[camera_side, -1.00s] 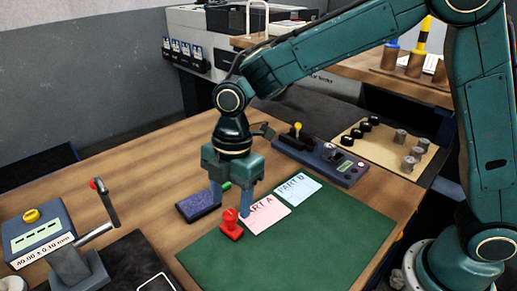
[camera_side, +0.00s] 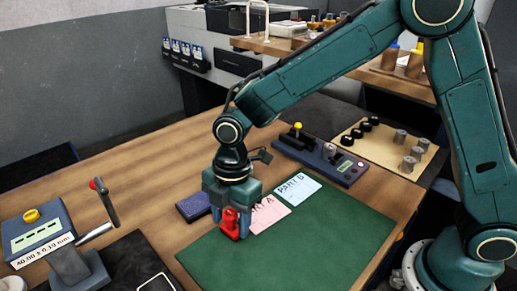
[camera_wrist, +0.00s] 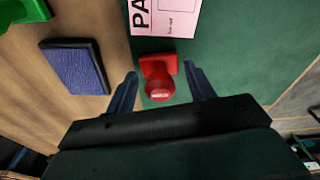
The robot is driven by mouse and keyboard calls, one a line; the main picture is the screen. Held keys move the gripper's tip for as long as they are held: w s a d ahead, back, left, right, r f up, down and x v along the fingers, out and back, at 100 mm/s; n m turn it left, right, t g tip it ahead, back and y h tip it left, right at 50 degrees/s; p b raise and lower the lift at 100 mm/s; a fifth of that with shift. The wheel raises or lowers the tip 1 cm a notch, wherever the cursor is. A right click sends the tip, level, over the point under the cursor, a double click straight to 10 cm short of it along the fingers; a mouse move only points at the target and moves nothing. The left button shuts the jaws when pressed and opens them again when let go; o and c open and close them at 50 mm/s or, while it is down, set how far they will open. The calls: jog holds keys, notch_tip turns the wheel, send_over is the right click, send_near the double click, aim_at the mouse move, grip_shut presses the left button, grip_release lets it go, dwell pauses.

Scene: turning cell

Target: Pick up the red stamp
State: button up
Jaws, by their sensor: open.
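The red stamp (camera_side: 231,224) stands upright at the edge of the green mat (camera_side: 300,245), beside the pink PART A card (camera_side: 268,213). In the wrist view the stamp (camera_wrist: 158,82) shows its round knob and square base between the two blue fingers. My gripper (camera_side: 231,225) points down over it, with a finger on each side. In the wrist view my gripper (camera_wrist: 160,85) is open, and a gap shows between the stamp and each finger.
A dark blue ink pad (camera_side: 193,208) lies left of the stamp; it also shows in the wrist view (camera_wrist: 75,68). A light blue PART B card (camera_side: 298,187) lies right of the pink card. A gauge with a lever (camera_side: 75,262) stands at the left. The mat's front is clear.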

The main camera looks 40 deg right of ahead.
aim_at(230, 212)
jog(key=c, duration=1.1)
jog(key=shift+o, duration=0.2)
jog(key=shift+r, duration=0.1)
notch_tip(230, 212, up, 20)
dwell(0.5)
jog(key=o, duration=0.3)
jog(key=shift+c, duration=1.1)
jog(key=shift+o, duration=0.4)
